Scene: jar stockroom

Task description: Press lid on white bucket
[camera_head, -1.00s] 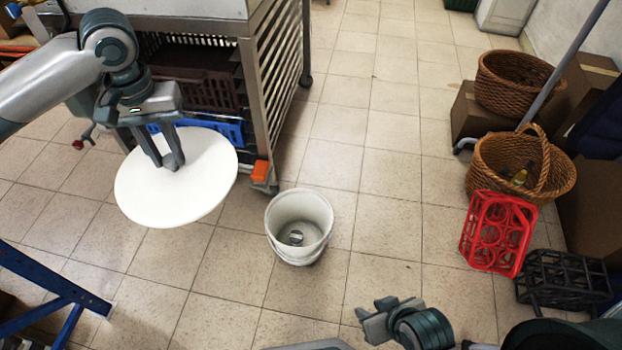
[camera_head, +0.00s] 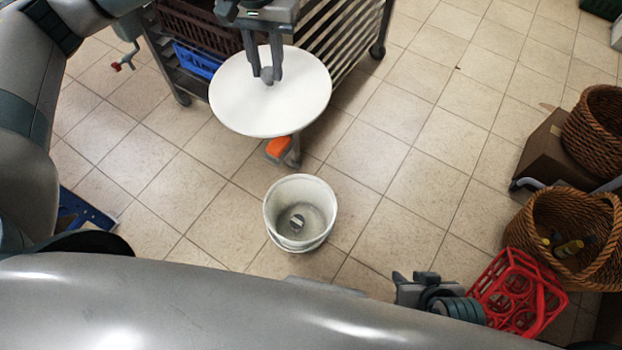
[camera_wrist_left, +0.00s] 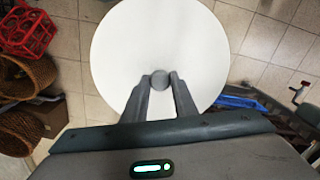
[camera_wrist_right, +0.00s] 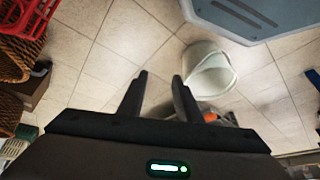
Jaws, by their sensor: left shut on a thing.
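The white bucket (camera_head: 299,243) stands upright and uncovered on the tiled floor, with a small grey object inside at its bottom. The round white lid (camera_head: 300,108) is in the air behind the bucket. My left gripper (camera_head: 268,78) is shut on the lid's grey knob (camera_wrist_left: 160,79). My right gripper (camera_head: 408,283) is low, to the right of the bucket, partly hidden by my arm in the head view. In the right wrist view its fingers (camera_wrist_right: 160,88) are apart with nothing between them, and the bucket (camera_wrist_right: 207,72) shows just beyond them.
A red bottle carrier (camera_head: 515,292) and wicker baskets (camera_head: 565,225) stand at the right.

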